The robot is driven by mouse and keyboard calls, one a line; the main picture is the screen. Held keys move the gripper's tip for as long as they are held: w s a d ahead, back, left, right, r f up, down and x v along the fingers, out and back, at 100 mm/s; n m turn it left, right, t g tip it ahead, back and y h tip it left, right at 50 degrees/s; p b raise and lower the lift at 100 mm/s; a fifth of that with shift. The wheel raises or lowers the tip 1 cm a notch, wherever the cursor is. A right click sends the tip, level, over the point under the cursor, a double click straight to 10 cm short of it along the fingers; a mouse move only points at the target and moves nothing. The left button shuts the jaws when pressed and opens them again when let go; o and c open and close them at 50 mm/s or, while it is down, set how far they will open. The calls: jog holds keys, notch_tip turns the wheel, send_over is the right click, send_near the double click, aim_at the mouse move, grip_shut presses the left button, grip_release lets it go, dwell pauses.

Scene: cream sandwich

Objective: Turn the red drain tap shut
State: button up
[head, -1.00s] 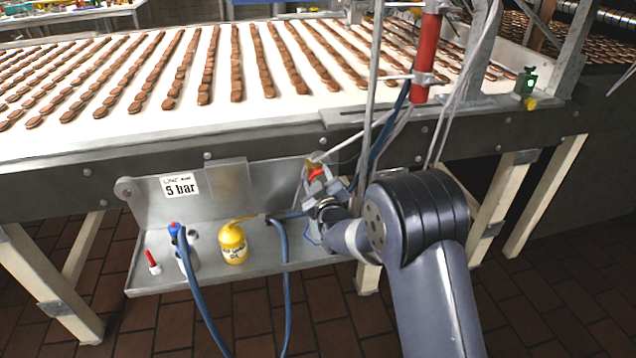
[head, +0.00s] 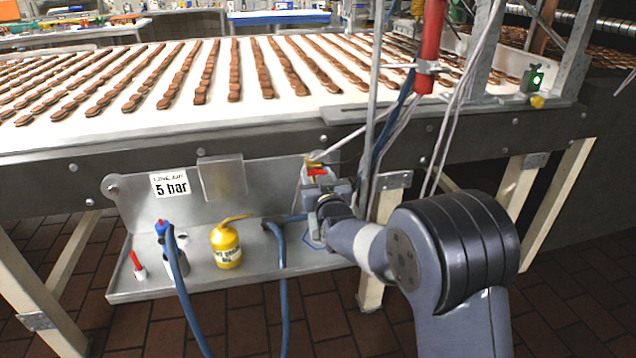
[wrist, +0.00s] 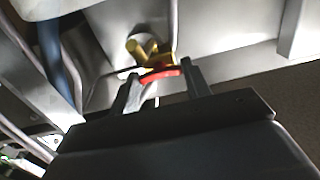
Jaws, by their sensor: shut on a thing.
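The red drain tap (head: 317,172) shows as a small red handle on a brass fitting at the right end of the metal back panel in the head view. In the wrist view the curved red handle (wrist: 160,75) sits just below the brass body (wrist: 152,55). My gripper (wrist: 163,76) has one finger on each side of the red handle and is shut on it. In the head view my gripper (head: 320,183) partly hides the tap from the front. I cannot tell how far the handle is turned.
A metal shelf (head: 130,290) holds a yellow oil can (head: 227,247), a red-and-white marker-like item (head: 138,265) and a blue hose (head: 180,290). Thin pipes and a red cylinder (head: 431,45) rise close to my arm. The conveyor (head: 120,125) with biscuits runs above.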

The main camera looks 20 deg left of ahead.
dwell(0.4)
jog(key=o, duration=1)
jog(key=shift+s, duration=0.1)
jog(key=v, duration=1)
jog(key=shift+s+d, duration=0.15)
jog(key=shift+s, duration=0.15)
jog(key=shift+w, duration=0.1)
jog(key=x, duration=1)
jog(key=shift+w, duration=0.3)
